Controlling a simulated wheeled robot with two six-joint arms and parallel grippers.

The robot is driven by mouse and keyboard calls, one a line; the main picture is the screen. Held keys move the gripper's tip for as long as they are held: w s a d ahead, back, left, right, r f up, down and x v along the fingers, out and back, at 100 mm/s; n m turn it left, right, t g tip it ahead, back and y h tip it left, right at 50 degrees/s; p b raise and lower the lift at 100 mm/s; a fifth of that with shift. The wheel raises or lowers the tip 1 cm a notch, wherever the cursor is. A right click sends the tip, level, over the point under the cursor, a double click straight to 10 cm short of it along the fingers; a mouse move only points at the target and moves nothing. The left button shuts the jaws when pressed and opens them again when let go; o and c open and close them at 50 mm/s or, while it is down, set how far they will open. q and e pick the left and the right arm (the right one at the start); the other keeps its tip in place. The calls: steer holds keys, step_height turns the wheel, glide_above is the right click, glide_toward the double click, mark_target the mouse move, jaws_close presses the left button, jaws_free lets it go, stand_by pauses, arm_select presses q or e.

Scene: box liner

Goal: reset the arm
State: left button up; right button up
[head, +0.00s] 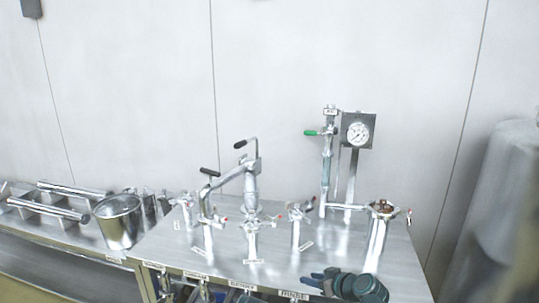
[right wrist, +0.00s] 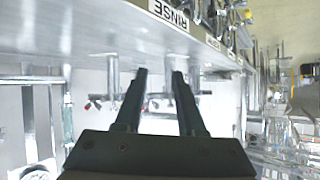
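My right gripper (head: 315,280) shows at the bottom of the head view, by the front edge of the metal bench, near the label reading RINSE. In the right wrist view its two dark fingers (right wrist: 160,73) stand apart with nothing between them. The bench and fittings appear upside down behind them there. My left gripper is in neither view.
The metal bench (head: 345,250) carries several valves and pipes, a green-handled pipe (head: 327,165) and a pressure gauge (head: 358,131). A metal bucket (head: 119,220) stands to the left. A large grey cylinder (head: 505,200) stands at the right.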

steer(key=s+a+f+g+h+p, duration=0.1)
steer(key=s+a+f+g, duration=0.3)
steer(key=s, duration=0.3)
steer(key=s+a+f+g+h+p, duration=0.1)
steer(key=s+a+f+g+h, duration=0.15)
steer(key=s+a, duration=0.3)
steer(key=s+d+m+g+h, duration=0.1)
steer(key=s+d+g+h, duration=0.1)
steer(key=s, duration=0.6)
steer(key=shift+s+d+f+m+g+h+p, duration=0.3)
steer(key=shift+g+h, duration=0.45)
steer(key=shift+h, duration=0.4)
